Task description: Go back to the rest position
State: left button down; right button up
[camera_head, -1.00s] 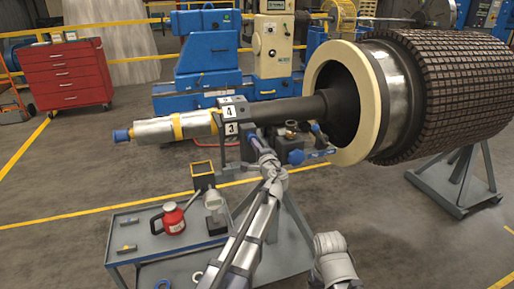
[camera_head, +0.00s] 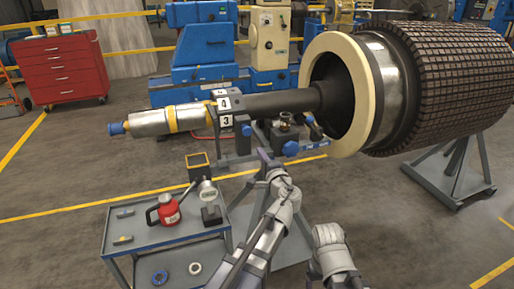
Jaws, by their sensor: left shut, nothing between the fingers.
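My left gripper (camera_head: 265,158) is shut and empty. It is in front of the rotor stand (camera_head: 242,140), just below and to the left of a blue knob (camera_head: 290,148), with a small gap in the picture. The rotor shaft (camera_head: 285,102) rests on the stand, which carries number labels 3 and 4. My right arm (camera_head: 332,255) shows only in part at the bottom, right of the left arm; its fingers cannot be made out.
The large rotor (camera_head: 450,85) fills the upper right above a grey support (camera_head: 455,180). Floor at lower right is clear.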

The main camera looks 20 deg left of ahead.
pick_arm(q)
jog(key=s+d+f+n+g+h+p, duration=0.1)
jog(key=s+f+n+g+p, duration=0.25)
jog(key=s, duration=0.25)
jog(key=s+f+n+g+h+p, duration=0.1)
jog(key=s+f+n+g+p, duration=0.1)
jog(key=s+f+n+g, duration=0.3)
jog(key=s+d+f+g+h+p, duration=0.1)
jog(key=s+d+g+h+p, duration=0.1)
jog(key=s+d, duration=0.4)
jog(key=s+d+f+m+g+h+p, duration=0.1)
jog(key=s+d+g+h, duration=0.3)
jog(key=s, duration=0.7)
jog(key=shift+s+d+f+g+h+p, duration=0.45)
jog(key=shift+d+f+p, duration=0.3)
jog(key=shift+d, duration=0.3)
jog(key=shift+w, duration=0.15)
